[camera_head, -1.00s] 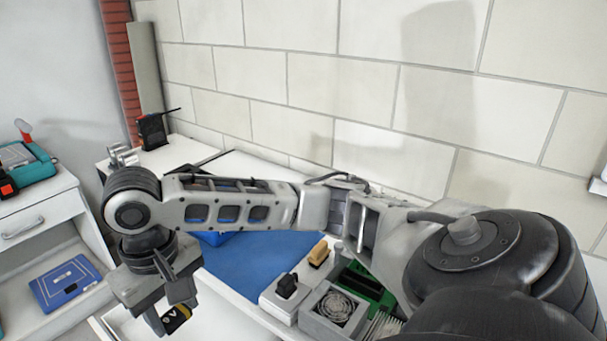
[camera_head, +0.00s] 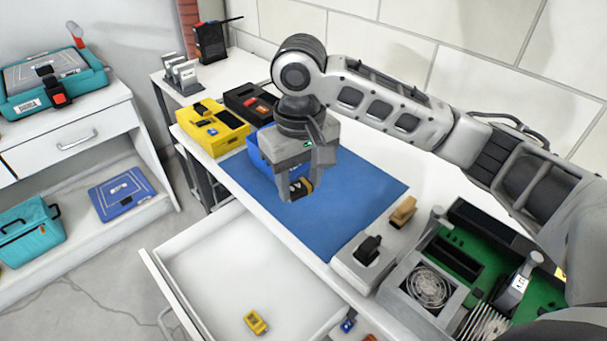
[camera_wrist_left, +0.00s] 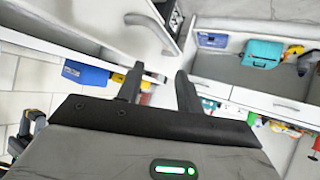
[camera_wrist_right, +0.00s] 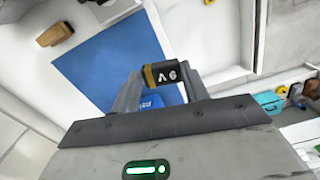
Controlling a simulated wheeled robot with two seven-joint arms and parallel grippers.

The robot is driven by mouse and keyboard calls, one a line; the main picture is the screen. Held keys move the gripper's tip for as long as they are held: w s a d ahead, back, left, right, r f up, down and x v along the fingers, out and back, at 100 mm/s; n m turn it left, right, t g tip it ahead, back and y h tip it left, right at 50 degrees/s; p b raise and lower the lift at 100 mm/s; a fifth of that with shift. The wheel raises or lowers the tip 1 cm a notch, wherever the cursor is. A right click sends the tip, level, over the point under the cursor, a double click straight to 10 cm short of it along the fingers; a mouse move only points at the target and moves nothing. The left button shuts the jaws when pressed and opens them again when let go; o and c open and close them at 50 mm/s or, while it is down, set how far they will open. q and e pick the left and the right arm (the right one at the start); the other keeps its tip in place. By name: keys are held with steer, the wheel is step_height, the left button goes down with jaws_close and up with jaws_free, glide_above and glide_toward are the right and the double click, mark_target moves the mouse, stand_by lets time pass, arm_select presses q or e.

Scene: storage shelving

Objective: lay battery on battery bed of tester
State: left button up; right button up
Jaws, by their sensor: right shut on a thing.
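A small black and yellow battery marked with a 9 (camera_wrist_right: 167,77) is between the fingers of my right gripper (camera_head: 303,186), which is shut on it. In the head view the battery (camera_head: 300,188) is held above the blue mat. A yellow boxy device (camera_head: 212,130) with dark parts and a small blue piece on top stands at the mat's far left; I cannot tell if it is the tester. A blue object (camera_head: 262,150), partly hidden behind my right gripper, is beside it. My left gripper (camera_wrist_left: 159,82) shows only in its own wrist view, open and empty.
A black case (camera_head: 250,102) stands behind the yellow device. The blue mat (camera_head: 365,190) is mostly clear. A grey switch box (camera_head: 358,262), a fan unit (camera_head: 428,288) and a green board fill the right. The open drawer (camera_head: 205,275) holds a small yellow item (camera_head: 256,321).

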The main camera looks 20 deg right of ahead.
step_height(320, 180, down, 2)
steer(key=w+a+n+b, duration=0.1)
steer(key=w+b, duration=0.1)
steer(key=n+b, duration=0.1)
steer(key=b, duration=0.1)
glide_above(328, 201)
steer(key=f, duration=0.6)
steer(key=a+f, duration=0.1)
steer(key=f, duration=0.2)
steer(key=shift+s+f, duration=0.1)
steer(key=shift+s, duration=0.1)
steer(key=shift+d+f, duration=0.25)
steer(key=shift+w+d+f+b, duration=0.15)
steer(key=shift+f+b, duration=0.1)
steer(key=shift+f, duration=0.65)
steer(key=shift+d+f+b, duration=0.1)
steer(key=shift+f+b, duration=0.15)
steer(key=shift+f, duration=0.65)
steer(key=shift+f, duration=0.1)
steer(key=o, duration=1)
